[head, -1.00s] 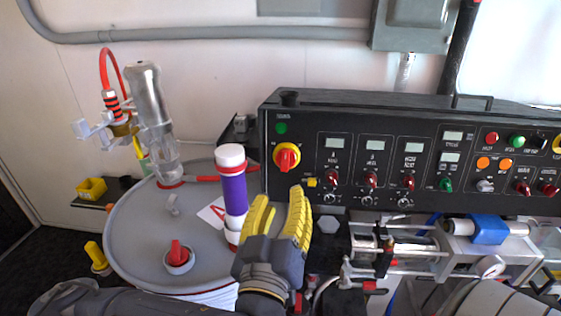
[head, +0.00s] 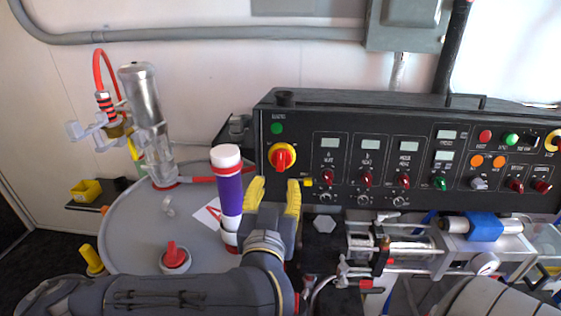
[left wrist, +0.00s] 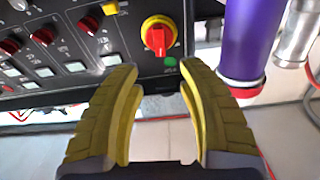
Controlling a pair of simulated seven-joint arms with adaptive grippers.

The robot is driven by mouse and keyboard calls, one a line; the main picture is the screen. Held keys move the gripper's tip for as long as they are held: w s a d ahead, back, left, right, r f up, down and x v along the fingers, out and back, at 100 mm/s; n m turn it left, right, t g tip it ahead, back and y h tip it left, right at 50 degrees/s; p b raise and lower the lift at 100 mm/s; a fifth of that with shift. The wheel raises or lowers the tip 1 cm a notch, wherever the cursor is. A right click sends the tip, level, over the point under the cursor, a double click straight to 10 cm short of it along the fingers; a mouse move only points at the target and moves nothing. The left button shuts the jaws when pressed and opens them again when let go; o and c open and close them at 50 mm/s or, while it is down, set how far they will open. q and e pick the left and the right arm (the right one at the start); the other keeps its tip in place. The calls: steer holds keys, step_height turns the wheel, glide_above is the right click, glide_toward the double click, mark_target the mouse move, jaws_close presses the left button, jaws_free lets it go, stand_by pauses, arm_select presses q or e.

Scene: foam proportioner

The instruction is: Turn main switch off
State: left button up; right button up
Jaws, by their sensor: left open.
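The main switch (head: 283,157) is a red rotary knob on a yellow round plate at the left end of the black control panel (head: 330,110). In the head view its red handle stands roughly upright. It also shows in the left wrist view (left wrist: 157,37), ahead of the fingers and near the middle. My left gripper (head: 273,190) is open and empty, with yellow fingers pointing at the panel just below the knob. In the left wrist view my left gripper (left wrist: 160,85) has its fingertips spread apart, with the knob beyond them, not touched. My right gripper is not in view.
A purple bottle with a white cap (head: 229,185) stands close to the left of my gripper. A yellow block (head: 307,182) sits on the panel right of the fingers.

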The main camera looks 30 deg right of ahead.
mark_target(281, 160)
arm_select(q)
steer(key=x, duration=1)
steer(key=shift+w+d, duration=0.3)
steer(key=shift+c, duration=0.5)
jaws_close()
